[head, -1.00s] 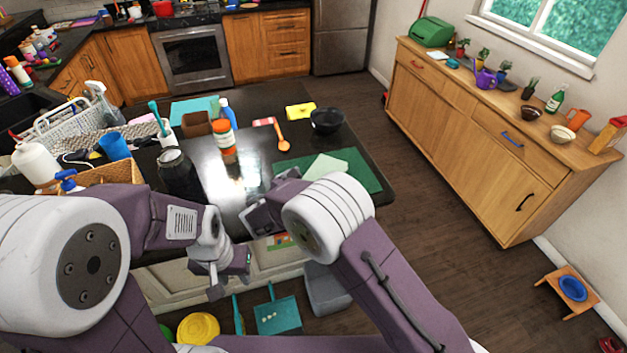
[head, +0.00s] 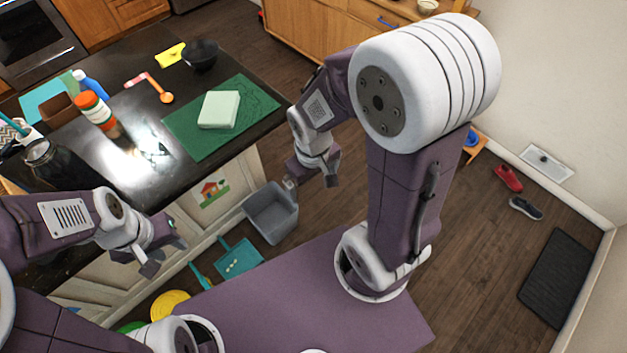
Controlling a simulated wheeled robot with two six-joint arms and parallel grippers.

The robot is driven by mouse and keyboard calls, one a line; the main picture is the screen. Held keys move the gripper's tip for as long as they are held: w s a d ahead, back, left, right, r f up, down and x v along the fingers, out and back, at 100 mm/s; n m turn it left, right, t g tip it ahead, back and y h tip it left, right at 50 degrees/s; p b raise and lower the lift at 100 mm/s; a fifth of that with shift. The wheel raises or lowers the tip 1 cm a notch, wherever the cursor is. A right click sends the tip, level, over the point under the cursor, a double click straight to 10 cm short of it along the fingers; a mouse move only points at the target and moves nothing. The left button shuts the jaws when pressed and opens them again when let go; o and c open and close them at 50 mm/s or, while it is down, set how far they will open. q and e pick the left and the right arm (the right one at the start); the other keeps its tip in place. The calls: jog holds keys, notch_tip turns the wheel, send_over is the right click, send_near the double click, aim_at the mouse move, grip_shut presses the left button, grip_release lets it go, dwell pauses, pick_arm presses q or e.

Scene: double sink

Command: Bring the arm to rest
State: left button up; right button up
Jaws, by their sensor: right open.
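My right arm is folded up at the right of the counter in the head view. Its gripper (head: 312,182) hangs clear of the counter edge, above the floor near the grey bin. It is open and nothing shows in it. My left gripper (head: 163,250) hangs in front of the counter's cabinet side at the lower left. Its fingers are small and seen from an angle, so I cannot tell whether they are open or shut.
A pale green block (head: 219,109) lies on a green mat (head: 185,128) on the dark counter. A black bowl (head: 201,54), orange spoon (head: 165,97) and orange-white bottle (head: 97,111) stand nearby. A grey bin (head: 272,213) and teal dustpan (head: 238,259) are on the floor below.

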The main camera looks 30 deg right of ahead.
jog(key=f+b, duration=0.1)
jog(key=f+m+b, duration=0.1)
jog(key=f+b, duration=0.1)
jog(key=f+m+b, duration=0.1)
jog(key=f+b, duration=0.1)
jog(key=shift+s+a+f+y, duration=0.1)
jog(key=shift+s+a+y, duration=0.2)
jog(key=shift+s+a, duration=0.1)
